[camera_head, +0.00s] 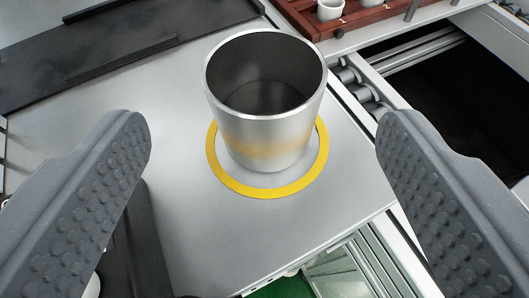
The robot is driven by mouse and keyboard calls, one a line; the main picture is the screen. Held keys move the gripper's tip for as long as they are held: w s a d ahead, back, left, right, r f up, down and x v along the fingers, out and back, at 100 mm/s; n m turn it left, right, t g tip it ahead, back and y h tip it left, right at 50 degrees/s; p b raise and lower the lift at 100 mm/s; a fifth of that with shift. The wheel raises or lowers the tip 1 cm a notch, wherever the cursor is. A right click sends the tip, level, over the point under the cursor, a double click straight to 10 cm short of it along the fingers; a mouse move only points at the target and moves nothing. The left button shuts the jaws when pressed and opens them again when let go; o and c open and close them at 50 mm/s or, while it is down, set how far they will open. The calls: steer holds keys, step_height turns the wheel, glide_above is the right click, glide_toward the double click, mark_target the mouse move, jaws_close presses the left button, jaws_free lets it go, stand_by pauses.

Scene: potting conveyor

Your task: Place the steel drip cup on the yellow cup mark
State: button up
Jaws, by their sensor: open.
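The steel drip cup (266,120) stands upright inside the yellow cup mark (266,191), a yellow ring on the grey metal surface. The ring shows in front of the cup and at its sides; its far part is hidden behind the cup. The cup looks empty. My gripper (262,135) is open, with one studded grey finger at the left and one at the right. Both fingers are clear of the cup, with a wide gap on each side.
A black tray (120,50) lies at the upper left. A red-brown wooden rack (365,14) with white pots (330,10) is at the top right. Rollers (357,85) and a dark opening (455,110) lie to the right. The grey surface (190,225) is bare in front of the ring.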

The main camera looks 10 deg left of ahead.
steer(key=shift+s+d+r, duration=0.15)
steer(key=shift+s+r, duration=0.25)
steer(key=shift+s, duration=0.15)
steer(key=shift+v, duration=0.8)
steer(key=shift+s, duration=0.1)
steer(key=s+d+r+t+h, duration=0.1)
steer(key=s+r, duration=0.1)
steer(key=r, duration=1)
steer(key=s+d+r+h, duration=0.1)
steer(key=r, duration=1.1)
steer(key=s+a+r, duration=0.2)
steer(key=s+r, duration=0.4)
steer(key=r, duration=0.3)
steer(key=s+a+r+m+t, duration=0.1)
steer(key=s+a+r, duration=0.1)
steer(key=s+r, duration=0.4)
step_height(320, 180, up, 3)
steer(key=shift+s+r+m, duration=0.25)
steer(key=shift+s+m, duration=0.05)
steer(key=shift+s, duration=0.1)
steer(key=shift+a, duration=0.15)
